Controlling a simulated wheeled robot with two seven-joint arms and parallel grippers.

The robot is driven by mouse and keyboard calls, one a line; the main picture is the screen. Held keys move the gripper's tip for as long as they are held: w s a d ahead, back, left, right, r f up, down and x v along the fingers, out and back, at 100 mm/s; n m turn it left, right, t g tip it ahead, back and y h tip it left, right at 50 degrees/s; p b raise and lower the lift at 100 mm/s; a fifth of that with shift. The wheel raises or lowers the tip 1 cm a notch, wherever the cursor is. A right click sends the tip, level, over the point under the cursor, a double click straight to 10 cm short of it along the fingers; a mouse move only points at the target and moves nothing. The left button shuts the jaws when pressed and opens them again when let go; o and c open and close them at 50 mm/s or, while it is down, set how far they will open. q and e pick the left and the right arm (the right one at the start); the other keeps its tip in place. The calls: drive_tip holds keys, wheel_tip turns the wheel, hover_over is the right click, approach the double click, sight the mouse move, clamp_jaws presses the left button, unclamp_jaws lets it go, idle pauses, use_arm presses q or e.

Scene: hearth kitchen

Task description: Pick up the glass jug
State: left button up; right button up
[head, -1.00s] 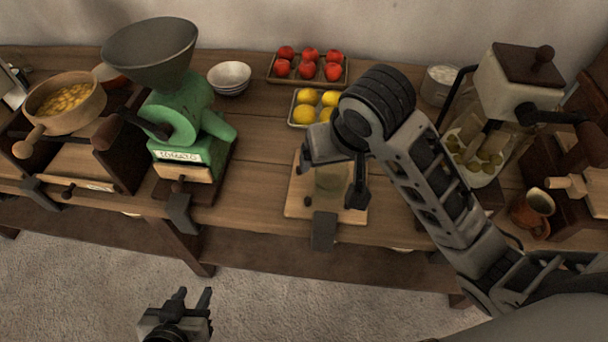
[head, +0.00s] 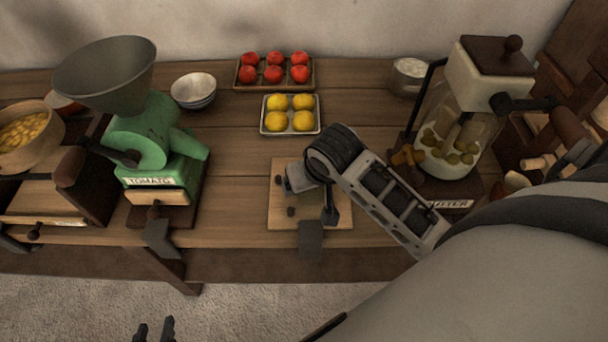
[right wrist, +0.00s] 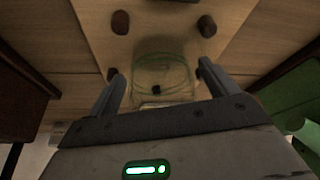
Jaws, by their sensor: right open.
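The glass jug (right wrist: 160,82) is clear, greenish glass. In the right wrist view it shows between the fingers of my right gripper (right wrist: 158,70), over a light wooden board (right wrist: 240,15). The jaws are open, with a finger on either side of the glass; I cannot tell whether either touches it. In the head view my right gripper (head: 311,196) is above the board (head: 285,222) and mostly hides the jug. My left gripper (head: 154,330) is at the bottom edge, low in front of the counter, its fingers apart and empty.
A green tomato mill (head: 150,140) stands left of the board. A tray of lemons (head: 291,131) and a tray of tomatoes (head: 274,87) lie behind it. A tall glass-bodied machine (head: 480,100) stands to the right. Small dark feet or pegs (right wrist: 120,22) show on the board.

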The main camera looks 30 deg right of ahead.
drive_tip(key=shift+w+f, duration=0.25)
drive_tip(key=shift+f, duration=0.3)
drive_tip(key=c, duration=1.1)
drive_tip(key=shift+c, duration=0.3)
drive_tip(key=shift+r, duration=0.15)
